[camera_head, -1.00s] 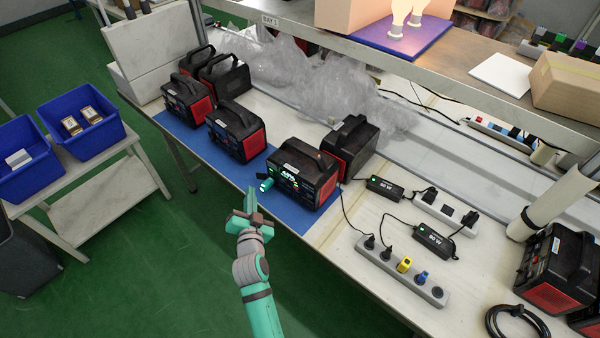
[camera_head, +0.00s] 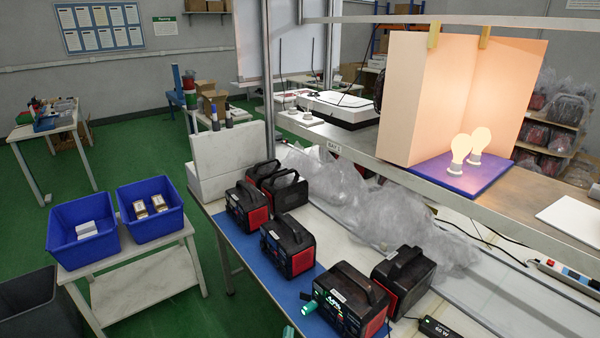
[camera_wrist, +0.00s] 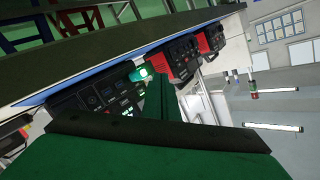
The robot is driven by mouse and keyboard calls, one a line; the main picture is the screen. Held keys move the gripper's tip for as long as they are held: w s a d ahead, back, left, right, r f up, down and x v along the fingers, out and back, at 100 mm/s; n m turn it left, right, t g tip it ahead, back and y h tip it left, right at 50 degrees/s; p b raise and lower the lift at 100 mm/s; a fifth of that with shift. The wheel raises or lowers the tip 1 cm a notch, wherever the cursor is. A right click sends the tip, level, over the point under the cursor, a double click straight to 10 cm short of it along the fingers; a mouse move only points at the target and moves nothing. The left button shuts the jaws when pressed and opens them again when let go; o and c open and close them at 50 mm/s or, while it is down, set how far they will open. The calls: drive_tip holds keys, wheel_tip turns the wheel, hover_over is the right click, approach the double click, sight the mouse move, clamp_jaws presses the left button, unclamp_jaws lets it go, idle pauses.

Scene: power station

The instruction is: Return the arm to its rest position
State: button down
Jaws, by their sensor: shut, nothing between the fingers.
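My gripper (camera_wrist: 158,92) shows in the wrist view as dark green fingers, shut and empty.
More power stations (camera_head: 288,245) stand on the blue mat (camera_head: 238,240) along the bench. A shelf with two lit bulbs (camera_head: 468,150) is above. Blue bins (camera_head: 150,208) stand on a side table at left. Green floor lies open between table and bench.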

drive_tip(key=s+f+n+y, duration=0.15)
drive_tip(key=s+f, duration=0.25)
drive_tip(key=s, duration=0.9)
drive_tip(key=s+d+r+n, duration=0.1)
drive_tip(key=s+r+n, duration=0.2)
drive_tip(key=s, duration=1)
drive_tip(key=s+d+r+n, duration=0.1)
drive_tip(key=s+r+n, duration=0.2)
drive_tip(key=s, duration=1.1)
wheel_tip(320, 180, up, 2)
drive_tip(key=shift+s+d+r+g, duration=0.15)
drive_tip(key=shift+s+g, duration=0.05)
drive_tip(key=shift+g, duration=0.2)
